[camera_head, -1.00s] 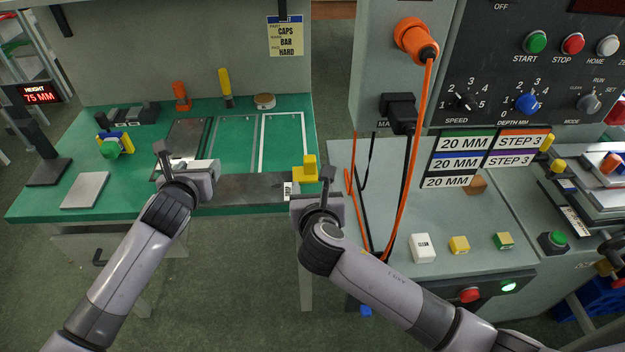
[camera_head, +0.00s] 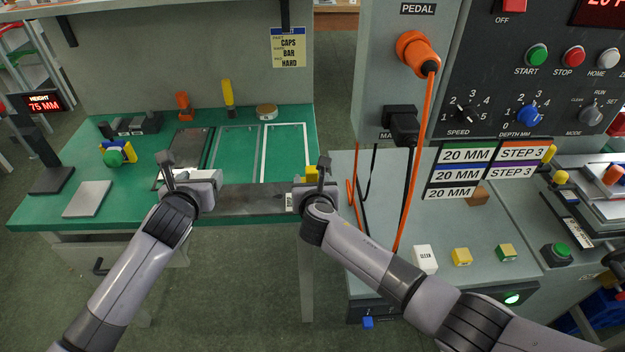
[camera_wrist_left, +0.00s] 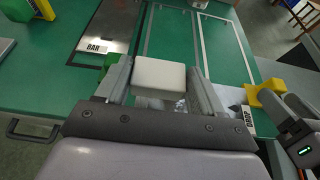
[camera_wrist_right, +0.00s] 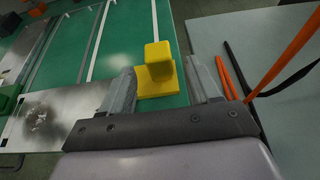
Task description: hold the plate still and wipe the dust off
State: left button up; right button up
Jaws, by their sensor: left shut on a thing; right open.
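A bare metal plate (camera_head: 245,197) lies along the front edge of the green bench. In the right wrist view the plate (camera_wrist_right: 72,110) carries a dark smudge of dust (camera_wrist_right: 40,120). My left gripper (camera_head: 180,170) is shut on a white block (camera_wrist_left: 160,77) above the left part of the plate. The block sits between both fingers. My right gripper (camera_head: 312,180) is open at the plate's right end. An upright yellow block with a wider foot (camera_wrist_right: 158,68) stands just ahead of its fingertips, partly between them; I cannot tell whether they touch it.
A second metal plate marked BAR (camera_wrist_left: 108,25) lies farther back. A green and yellow item (camera_head: 118,154) and a grey slab (camera_head: 88,198) sit at the left. Orange and black cables (camera_head: 420,150) hang right of my right gripper. The white-outlined green area (camera_head: 285,150) is clear.

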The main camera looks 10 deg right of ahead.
jog(key=shift+w+f, duration=0.2)
jog(key=shift+w, duration=0.4)
grip_shut()
dwell(0.8)
